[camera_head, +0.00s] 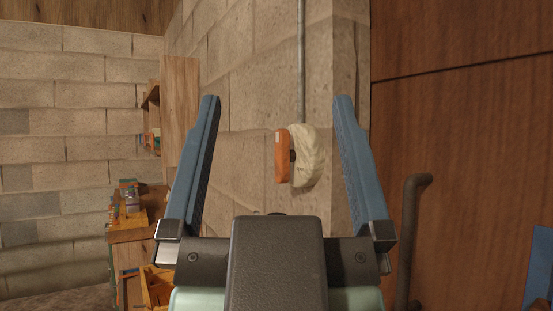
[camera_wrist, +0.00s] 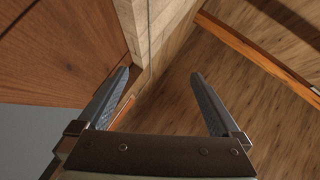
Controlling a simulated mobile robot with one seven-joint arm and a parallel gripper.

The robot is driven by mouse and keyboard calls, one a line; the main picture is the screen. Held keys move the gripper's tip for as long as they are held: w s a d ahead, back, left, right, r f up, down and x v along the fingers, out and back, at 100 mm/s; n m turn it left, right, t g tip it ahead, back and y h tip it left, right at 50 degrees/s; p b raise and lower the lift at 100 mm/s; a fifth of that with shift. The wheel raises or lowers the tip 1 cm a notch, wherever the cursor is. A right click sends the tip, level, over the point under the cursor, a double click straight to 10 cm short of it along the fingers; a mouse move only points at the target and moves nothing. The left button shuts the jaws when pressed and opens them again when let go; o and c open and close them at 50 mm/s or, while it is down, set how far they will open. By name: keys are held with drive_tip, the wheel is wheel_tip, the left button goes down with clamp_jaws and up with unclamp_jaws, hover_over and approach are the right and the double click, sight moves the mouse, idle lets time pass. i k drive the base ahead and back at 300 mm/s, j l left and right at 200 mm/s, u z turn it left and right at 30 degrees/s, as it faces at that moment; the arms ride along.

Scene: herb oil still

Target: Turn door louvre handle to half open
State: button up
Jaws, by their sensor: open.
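An orange lever-like piece (camera_head: 282,157) stands upright against a cream rounded fitting (camera_head: 305,156) on the block wall, below a thin vertical pipe. I cannot tell for sure whether it is the louvre handle. My gripper (camera_head: 277,97) is open and empty, its two blue fingers wide apart. In the head view the orange piece shows between the fingers; how far beyond them it is, I cannot tell. In the wrist view my gripper (camera_wrist: 160,71) is also open, with nothing between the fingertips. No louvre slats show.
A brown wooden door or panel (camera_head: 465,150) with a dark bent bar (camera_head: 412,235) stands at the right. Wooden shelving (camera_head: 180,110) and a small bench (camera_head: 135,235) with coloured items are at the left. Open wooden floor (camera_wrist: 235,100) shows in the wrist view.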

sight(283, 156)
drive_tip(key=i+j, duration=0.15)
drive_tip(key=j, duration=0.15)
drive_tip(key=i+j, duration=0.1)
drive_tip(key=j, duration=0.2)
drive_tip(key=i+j, duration=0.15)
drive_tip(key=j, duration=0.2)
drive_tip(key=i+j+z, duration=0.15)
drive_tip(key=j+z, duration=0.8)
drive_tip(key=i+j, duration=0.05)
drive_tip(key=j, duration=0.05)
